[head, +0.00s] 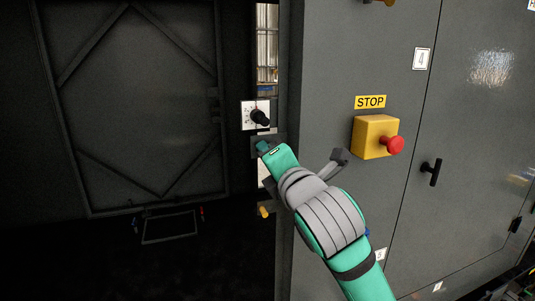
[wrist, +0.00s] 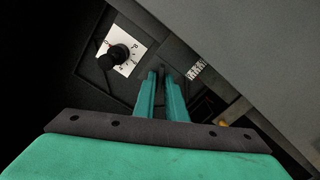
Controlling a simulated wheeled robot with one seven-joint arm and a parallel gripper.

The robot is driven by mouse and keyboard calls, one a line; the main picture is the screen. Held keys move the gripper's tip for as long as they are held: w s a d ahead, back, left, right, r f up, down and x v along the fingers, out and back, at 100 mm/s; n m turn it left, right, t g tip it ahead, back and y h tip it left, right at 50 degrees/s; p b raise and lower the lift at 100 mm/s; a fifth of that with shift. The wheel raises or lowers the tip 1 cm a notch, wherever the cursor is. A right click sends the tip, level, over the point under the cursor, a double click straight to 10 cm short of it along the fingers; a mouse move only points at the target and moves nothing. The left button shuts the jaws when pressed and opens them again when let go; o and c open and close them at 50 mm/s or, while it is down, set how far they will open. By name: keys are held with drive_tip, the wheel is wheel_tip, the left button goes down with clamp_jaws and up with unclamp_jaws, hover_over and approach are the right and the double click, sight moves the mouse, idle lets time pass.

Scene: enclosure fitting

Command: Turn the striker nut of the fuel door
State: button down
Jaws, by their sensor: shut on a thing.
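My gripper (head: 264,147) reaches up and left to the narrow strip at the edge of the grey cabinet. In the wrist view its two green fingers (wrist: 164,76) are nearly together, shut on a small dark piece at a dark plate, which I take to be the striker nut. The fingertips hide most of it, so its shape and angle cannot be told. A large dark braced panel (head: 140,110), which looks like a door, is at the left in the head view. Which door is the fuel door cannot be told.
A black knob (head: 259,117) on a white dial plate is just above my gripper; it also shows in the wrist view (wrist: 119,54). A yellow box with a red stop button (head: 393,145) and a black door handle (head: 431,172) are to the right. A yellow-tipped piece (head: 264,211) is below.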

drive_tip(key=shift+f, duration=0.1)
drive_tip(key=c, duration=1.9)
unclamp_jaws()
drive_tip(key=shift+o, duration=0.2)
drive_tip(key=v, duration=1)
drive_tip(key=shift+s+d, duration=0.15)
drive_tip(key=shift+s, duration=0.25)
